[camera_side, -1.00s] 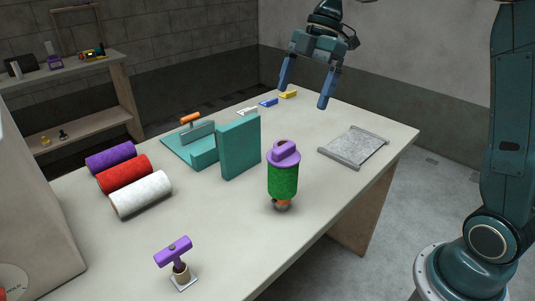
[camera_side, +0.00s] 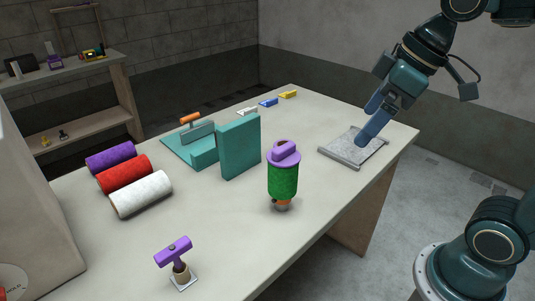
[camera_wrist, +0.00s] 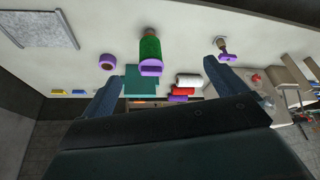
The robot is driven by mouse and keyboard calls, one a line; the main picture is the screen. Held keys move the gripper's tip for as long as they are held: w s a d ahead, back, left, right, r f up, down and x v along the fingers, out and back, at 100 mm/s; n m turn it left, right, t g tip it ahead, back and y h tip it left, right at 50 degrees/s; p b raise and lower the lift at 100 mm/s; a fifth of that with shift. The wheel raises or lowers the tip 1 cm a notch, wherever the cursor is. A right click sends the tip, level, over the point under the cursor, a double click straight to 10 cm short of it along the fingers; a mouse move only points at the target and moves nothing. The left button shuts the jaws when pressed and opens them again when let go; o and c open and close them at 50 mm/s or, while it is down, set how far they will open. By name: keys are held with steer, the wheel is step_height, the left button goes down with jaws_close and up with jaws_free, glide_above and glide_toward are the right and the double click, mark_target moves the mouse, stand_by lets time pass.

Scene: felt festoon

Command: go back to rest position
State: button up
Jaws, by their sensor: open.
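My gripper (camera_side: 374,117) is in the side view at the right, by the far right end of the table. It is open and holds nothing. Its fingers overlap the grey felt tray (camera_side: 345,150) in the picture; whether they touch it I cannot tell. In the wrist view my gripper (camera_wrist: 160,75) shows its two fingers spread wide apart, with the table seen beyond them. The grey tray also shows in the wrist view (camera_wrist: 38,28), off to the upper left of the fingers.
On the table (camera_side: 235,235) stand a green roll with purple top (camera_side: 283,178), a teal block stand (camera_side: 240,148), purple (camera_side: 110,157), red (camera_side: 124,174) and white (camera_side: 141,194) rolls, and a purple-handled stamp (camera_side: 174,252). The front middle is clear.

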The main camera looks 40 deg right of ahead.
steer(key=s+d+f+m+t+h, duration=0.1)
steer(key=s+d+f+m, duration=0.2)
steer(key=s, duration=0.3)
steer(key=shift+s+d+f+m+h, duration=0.2)
steer(key=shift+f+m+h, duration=0.15)
steer(key=shift+m, duration=0.25)
stand_by(0.5)
